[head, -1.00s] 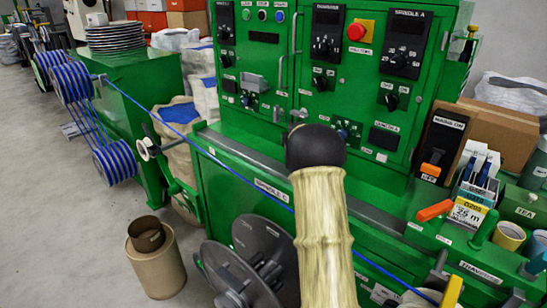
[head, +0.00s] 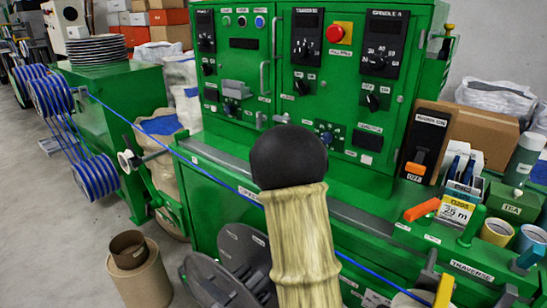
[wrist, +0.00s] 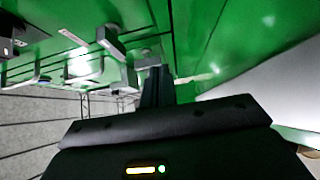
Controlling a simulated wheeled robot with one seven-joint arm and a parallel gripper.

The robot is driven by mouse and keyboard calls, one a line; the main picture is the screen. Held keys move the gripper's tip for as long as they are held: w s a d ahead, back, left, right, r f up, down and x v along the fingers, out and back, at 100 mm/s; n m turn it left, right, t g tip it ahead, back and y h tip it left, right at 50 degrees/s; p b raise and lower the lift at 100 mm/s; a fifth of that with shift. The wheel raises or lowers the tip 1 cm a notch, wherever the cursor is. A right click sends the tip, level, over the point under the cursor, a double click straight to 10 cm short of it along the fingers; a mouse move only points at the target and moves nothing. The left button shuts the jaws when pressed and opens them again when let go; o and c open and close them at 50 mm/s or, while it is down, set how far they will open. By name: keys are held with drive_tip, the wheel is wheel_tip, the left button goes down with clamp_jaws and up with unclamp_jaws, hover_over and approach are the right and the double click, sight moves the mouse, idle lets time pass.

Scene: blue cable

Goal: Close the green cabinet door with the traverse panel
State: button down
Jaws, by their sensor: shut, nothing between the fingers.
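The green cabinet door with the black traverse panel (head: 306,38) is on the upright front of the green machine in the head view. A vertical handle (head: 263,77) stands at the seam left of it. I cannot tell from this angle whether the door is ajar. My arm, in a yellow sleeve with a black joint, covers the area below the door. My gripper is hidden in the head view. In the wrist view my gripper (wrist: 157,86) has its dark fingers together and empty, close to a green surface (wrist: 215,45). Grey block-like fittings (wrist: 78,65) are left of it.
A blue cable (head: 215,182) runs diagonally across the machine front from the reels (head: 52,96) at left. An orange-handled tool (head: 422,209), a box (head: 458,211) and tape rolls (head: 497,232) crowd the right ledge. A cardboard tube (head: 139,275) stands on the floor at left.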

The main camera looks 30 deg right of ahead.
drive_tip(key=v, duration=0.4)
drive_tip(key=shift+w+a, duration=0.1)
drive_tip(key=shift+a, duration=0.2)
drive_tip(key=shift+d, duration=0.1)
drive_tip(key=shift+w, duration=0.1)
